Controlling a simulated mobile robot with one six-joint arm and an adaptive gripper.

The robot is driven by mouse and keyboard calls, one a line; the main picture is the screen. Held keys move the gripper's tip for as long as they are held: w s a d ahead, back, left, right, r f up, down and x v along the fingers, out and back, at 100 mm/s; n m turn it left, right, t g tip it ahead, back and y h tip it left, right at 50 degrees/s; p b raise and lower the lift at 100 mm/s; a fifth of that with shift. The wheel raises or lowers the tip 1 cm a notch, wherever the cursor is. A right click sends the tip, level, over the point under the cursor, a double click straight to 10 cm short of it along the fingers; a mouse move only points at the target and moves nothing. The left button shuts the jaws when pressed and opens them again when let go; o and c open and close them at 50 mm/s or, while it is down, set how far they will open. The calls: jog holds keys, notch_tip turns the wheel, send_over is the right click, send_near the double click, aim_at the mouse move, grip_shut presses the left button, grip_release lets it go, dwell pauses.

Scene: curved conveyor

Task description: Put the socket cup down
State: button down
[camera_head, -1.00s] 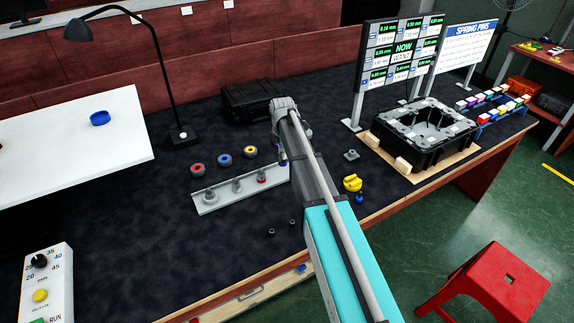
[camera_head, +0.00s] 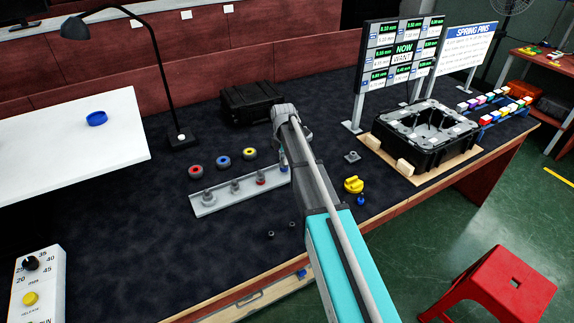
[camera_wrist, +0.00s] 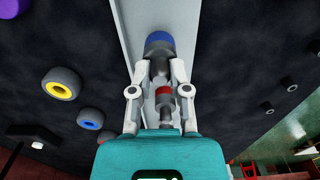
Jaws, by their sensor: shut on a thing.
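My gripper (camera_wrist: 159,68) is shut on a grey socket cup with a blue band (camera_wrist: 158,42), which sits between the fingertips in the wrist view. In the head view the cup (camera_head: 283,157) shows only partly beside my arm, at the right end of the light grey rail (camera_head: 225,199). I cannot tell whether the cup touches the rail. A red-banded piece (camera_wrist: 163,92) shows between my fingers, nearer the palm in the picture; in the head view it stands on the rail (camera_head: 261,178). Two grey pieces (camera_head: 235,186) stand further left on the rail.
Red, blue (camera_head: 223,162) and yellow rings lie behind the rail. A yellow part (camera_head: 353,185) and a small grey part (camera_head: 352,157) lie to the right of my arm. A black housing (camera_head: 425,132) stands at the right. The dark tabletop left of the rail is clear.

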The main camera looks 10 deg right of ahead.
jog(key=shift+f+b, duration=0.45)
jog(key=shift+f, duration=0.3)
jog(key=shift+f, duration=0.1)
jog(key=c, duration=0.6)
grip_release()
notch_tip(320, 180, up, 12)
jog(key=p, duration=1.2)
jog(key=shift+s, duration=0.1)
